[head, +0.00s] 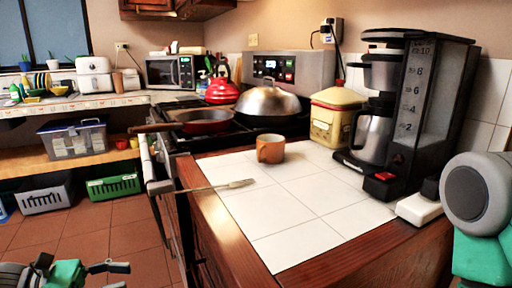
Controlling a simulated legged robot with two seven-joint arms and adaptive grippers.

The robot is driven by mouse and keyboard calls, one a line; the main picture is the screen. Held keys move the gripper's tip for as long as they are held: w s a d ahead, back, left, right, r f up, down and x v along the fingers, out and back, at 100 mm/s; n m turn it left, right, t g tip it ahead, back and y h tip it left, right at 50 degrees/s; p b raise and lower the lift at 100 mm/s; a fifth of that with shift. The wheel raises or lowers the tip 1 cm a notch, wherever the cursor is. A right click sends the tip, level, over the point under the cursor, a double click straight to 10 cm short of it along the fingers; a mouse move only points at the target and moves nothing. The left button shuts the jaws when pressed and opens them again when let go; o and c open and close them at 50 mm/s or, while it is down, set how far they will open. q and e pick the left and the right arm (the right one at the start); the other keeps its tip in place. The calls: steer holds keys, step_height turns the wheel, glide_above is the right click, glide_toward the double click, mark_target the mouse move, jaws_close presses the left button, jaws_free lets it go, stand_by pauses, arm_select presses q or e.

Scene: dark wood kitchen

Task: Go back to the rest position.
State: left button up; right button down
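My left gripper (118,276) shows at the bottom left of the head view, low over the tiled floor. Its two dark fingers are apart, and I see nothing between them. It is well to the left of the counter and away from the objects on it. A grey round joint and a green link of my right arm show at the right edge. My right gripper is out of the picture.
A white-tiled counter (290,215) with a wooden edge holds an orange mug (270,149), a spatula (215,187), a yellow canister (334,118) and a coffee maker (400,110). Pans stand on the stove behind. A green crate (113,186) sits low at left. Floor (120,230) is open between.

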arm_select(q)
steer(key=s+d+f+m+g+y+p, duration=0.1)
steer(key=s+d+f+m+g+y, duration=0.25)
steer(key=s+f, duration=0.3)
steer(key=s+d+f+m+g+y+p, duration=0.1)
steer(key=s+d+f+m+g+y, duration=0.2)
steer(key=s+f+g+y, duration=0.25)
steer(key=s+a+f+m+t+y+p, duration=0.1)
steer(key=s+f+m+t+y+p, duration=0.1)
steer(key=s+m, duration=0.3)
steer(key=s+a+f+m+t+y+p, duration=0.2)
steer(key=s+m+y, duration=0.3)
steer(key=m, duration=0.5)
steer(key=shift+s+a+f, duration=0.2)
steer(key=shift+f, duration=0.45)
